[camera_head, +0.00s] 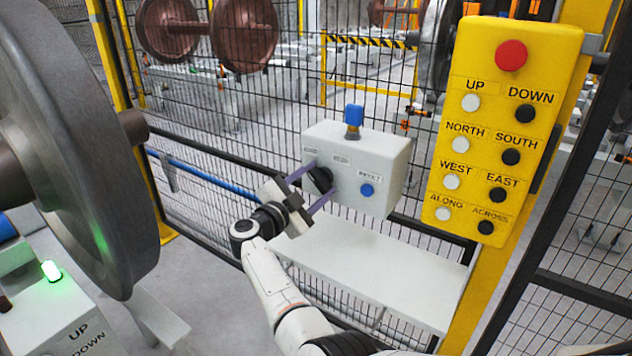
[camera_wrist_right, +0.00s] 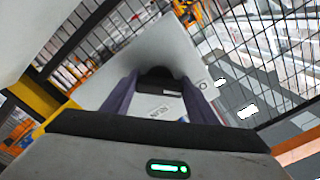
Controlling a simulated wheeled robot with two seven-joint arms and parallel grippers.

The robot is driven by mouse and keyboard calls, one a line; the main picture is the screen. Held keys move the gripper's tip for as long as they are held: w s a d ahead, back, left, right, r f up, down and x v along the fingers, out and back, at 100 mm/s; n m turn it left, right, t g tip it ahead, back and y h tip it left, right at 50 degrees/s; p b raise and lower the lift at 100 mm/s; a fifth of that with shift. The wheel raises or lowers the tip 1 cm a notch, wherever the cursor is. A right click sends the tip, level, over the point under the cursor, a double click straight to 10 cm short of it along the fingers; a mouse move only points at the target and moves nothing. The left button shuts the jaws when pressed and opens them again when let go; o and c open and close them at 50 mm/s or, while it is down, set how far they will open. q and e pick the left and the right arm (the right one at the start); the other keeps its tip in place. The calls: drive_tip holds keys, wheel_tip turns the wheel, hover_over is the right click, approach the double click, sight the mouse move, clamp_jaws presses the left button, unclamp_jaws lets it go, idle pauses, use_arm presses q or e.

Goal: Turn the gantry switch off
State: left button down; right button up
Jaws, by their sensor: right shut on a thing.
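The gantry switch is a black rotary knob (camera_head: 318,179) on the front of a white control box (camera_head: 385,165). My right gripper (camera_head: 322,184) has its two purple fingers on either side of the knob and is shut on it. In the right wrist view the dark knob (camera_wrist_right: 158,76) sits between the fingertips (camera_wrist_right: 158,90), against the pale box face. My left gripper is not in view.
The box has a blue button (camera_head: 367,190) and a blue lamp (camera_head: 353,115) on top. A yellow pendant panel (camera_head: 490,130) stands right. A white shelf (camera_head: 370,265) lies below, mesh fence (camera_head: 250,130) behind. A large wheel (camera_head: 85,140) stands left.

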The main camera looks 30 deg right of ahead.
drive_tip(key=shift+f, duration=0.1)
drive_tip(key=o, duration=1)
drive_tip(key=shift+o, duration=0.2)
drive_tip(key=shift+a, duration=0.1)
